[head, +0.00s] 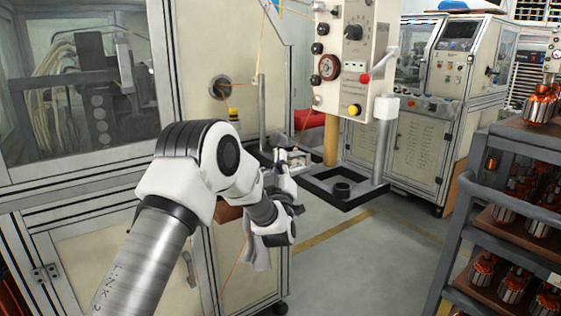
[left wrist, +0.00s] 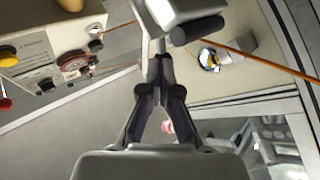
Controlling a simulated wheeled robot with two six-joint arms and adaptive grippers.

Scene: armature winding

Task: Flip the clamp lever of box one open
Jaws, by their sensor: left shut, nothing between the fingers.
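My left gripper (head: 284,160) is in front of the machine, beside the lower part of a grey post; its fingers look small and dark in the head view. In the left wrist view the left gripper (left wrist: 160,80) has its fingers together and empty, pointing at a pale grey bracket-like part with a black cylindrical grip (left wrist: 198,30). The fingertips overlap this part in the picture; I cannot tell whether they touch it. I cannot tell for certain which part is the clamp lever of box one. My right gripper is not in view.
A cream control panel (head: 345,55) with knobs and a dial hangs above a black-framed stand (head: 345,190). An orange wire (left wrist: 260,62) crosses the left wrist view. A rack (head: 463,225) with copper-wound armatures stands at the right. Floor between stand and rack is clear.

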